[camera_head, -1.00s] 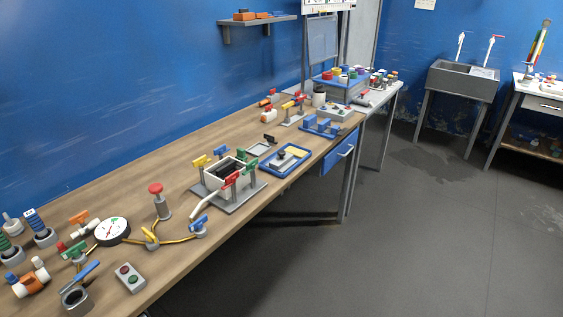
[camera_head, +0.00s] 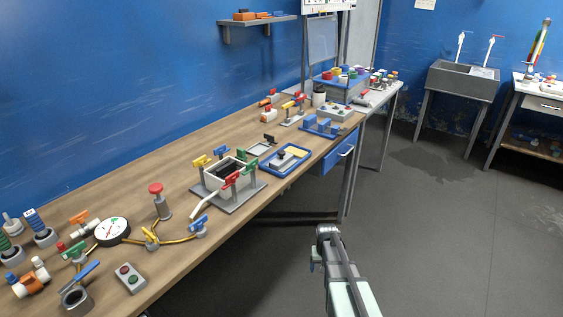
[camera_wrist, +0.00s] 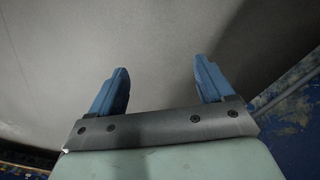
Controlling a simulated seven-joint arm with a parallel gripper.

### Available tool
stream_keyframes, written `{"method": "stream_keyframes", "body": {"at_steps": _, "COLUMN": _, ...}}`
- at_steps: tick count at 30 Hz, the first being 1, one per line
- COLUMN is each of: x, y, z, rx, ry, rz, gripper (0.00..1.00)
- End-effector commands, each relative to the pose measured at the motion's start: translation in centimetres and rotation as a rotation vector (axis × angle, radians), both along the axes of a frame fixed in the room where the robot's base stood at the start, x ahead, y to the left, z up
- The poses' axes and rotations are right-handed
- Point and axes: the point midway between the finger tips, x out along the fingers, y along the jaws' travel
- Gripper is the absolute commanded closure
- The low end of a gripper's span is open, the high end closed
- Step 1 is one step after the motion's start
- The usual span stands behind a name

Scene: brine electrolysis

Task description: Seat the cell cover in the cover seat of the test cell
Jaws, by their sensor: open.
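The test cell (camera_head: 211,182) is a white open-topped box with a dark inside, on a grey base plate near the table's front edge. Red, green and yellow clamps stand around it. A light grey plate with a dark knob (camera_head: 286,157), which looks like the cell cover, lies in a blue tray to the cell's right. The cover seat is too small to make out. My gripper shows in the wrist view (camera_wrist: 161,64) with two blue fingers wide apart and nothing between them. In the head view my arm's end is over the floor, right of the table and apart from the cover.
A red-topped post (camera_head: 162,203), yellow tubing and a round gauge (camera_head: 111,232) stand left of the cell. A small grey tray (camera_head: 262,149) lies behind the blue tray (camera_head: 267,168). A blue rack (camera_head: 320,127) is farther right. The floor around my arm is clear.

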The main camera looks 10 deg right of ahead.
Motion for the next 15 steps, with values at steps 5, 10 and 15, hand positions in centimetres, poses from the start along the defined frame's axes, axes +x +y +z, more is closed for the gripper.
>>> {"method": "stream_keyframes", "body": {"at_steps": 5, "x": 6.5, "y": -3.0, "z": 5.6, "rx": -0.023, "ry": -0.105, "rz": -0.033, "gripper": 0.19}}
{"method": "stream_keyframes", "body": {"at_steps": 10, "x": 11.6, "y": -5.7, "z": 11.5, "rx": -0.045, "ry": -0.196, "rz": -0.064, "gripper": 0.19}}
{"method": "stream_keyframes", "body": {"at_steps": 15, "x": 16.3, "y": -8.0, "z": 18.0, "rx": -0.061, "ry": -0.278, "rz": -0.104, "gripper": 0.19}}
